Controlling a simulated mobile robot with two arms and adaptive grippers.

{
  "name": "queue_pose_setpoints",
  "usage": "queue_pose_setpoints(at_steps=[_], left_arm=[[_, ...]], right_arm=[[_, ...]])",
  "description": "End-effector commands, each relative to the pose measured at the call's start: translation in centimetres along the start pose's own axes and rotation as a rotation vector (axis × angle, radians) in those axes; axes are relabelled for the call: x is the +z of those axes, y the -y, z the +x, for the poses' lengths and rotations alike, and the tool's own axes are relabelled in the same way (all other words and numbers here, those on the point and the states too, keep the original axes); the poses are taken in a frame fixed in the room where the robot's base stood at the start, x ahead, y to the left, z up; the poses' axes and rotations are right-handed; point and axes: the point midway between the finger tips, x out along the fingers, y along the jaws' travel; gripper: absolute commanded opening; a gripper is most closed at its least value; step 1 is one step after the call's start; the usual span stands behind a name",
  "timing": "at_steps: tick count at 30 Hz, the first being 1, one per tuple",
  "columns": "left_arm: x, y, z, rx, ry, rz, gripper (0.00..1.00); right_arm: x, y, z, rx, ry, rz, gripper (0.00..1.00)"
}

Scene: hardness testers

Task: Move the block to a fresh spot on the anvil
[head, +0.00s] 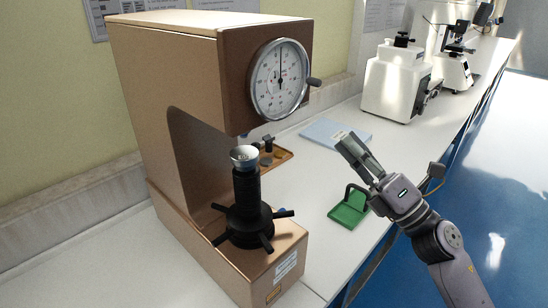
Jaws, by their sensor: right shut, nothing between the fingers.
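A tan and brown hardness tester (190,70) with a round dial (280,79) stands on the bench at left. Its anvil (244,154) is a pale disc on top of a black screw column with a spoked handwheel (249,226). I cannot make out a separate block on the anvil at this size. My right gripper (347,140) is shut and empty, in the air to the right of the tester, apart from the anvil. My left gripper is not in view.
A green holder (349,206) sits on the white bench under my right gripper. A wooden tray (275,157) with small parts lies behind the anvil. A blue booklet (325,131) and white microscope-like instruments (397,82) stand farther back. The blue floor lies right of the bench edge.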

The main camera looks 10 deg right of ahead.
Motion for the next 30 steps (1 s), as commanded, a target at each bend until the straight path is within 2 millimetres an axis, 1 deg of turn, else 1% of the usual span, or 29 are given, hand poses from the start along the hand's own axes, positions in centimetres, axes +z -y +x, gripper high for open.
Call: queue_pose_setpoints(at_steps=[1, 2, 5, 9, 12, 16, 20, 23, 25, 30], left_arm=[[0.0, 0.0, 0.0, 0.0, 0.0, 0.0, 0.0], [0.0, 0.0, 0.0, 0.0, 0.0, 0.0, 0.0], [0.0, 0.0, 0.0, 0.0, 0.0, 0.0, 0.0], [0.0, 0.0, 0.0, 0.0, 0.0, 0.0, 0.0], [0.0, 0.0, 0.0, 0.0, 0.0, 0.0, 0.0], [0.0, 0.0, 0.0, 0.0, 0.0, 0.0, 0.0], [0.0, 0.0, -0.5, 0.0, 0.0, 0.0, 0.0], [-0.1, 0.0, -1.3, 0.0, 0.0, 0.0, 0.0], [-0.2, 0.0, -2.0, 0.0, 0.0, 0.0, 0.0], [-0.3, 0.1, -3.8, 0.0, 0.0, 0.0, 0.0]], right_arm=[[-0.2, -0.8, 0.5, 0.042, -0.083, -0.105, 0.0], [-0.6, -1.3, 0.6, 0.065, -0.135, -0.166, 0.0], [-1.6, -1.9, 0.4, 0.129, -0.306, -0.358, 0.0], [-2.6, -1.7, -0.7, 0.184, -0.515, -0.569, 0.0], [-2.8, -1.2, -1.6, 0.204, -0.62, -0.665, 0.0], [-2.9, -0.8, -2.3, 0.214, -0.693, -0.724, 0.0], [-3.3, -0.8, -1.9, 0.218, -0.71, -0.734, 0.0], [-4.1, -0.9, -0.8, 0.22, -0.708, -0.732, 0.0], [-4.9, -1.0, 0.3, 0.221, -0.706, -0.73, 0.0], [-7.4, -0.8, 3.2, 0.221, -0.705, -0.728, 0.0]])
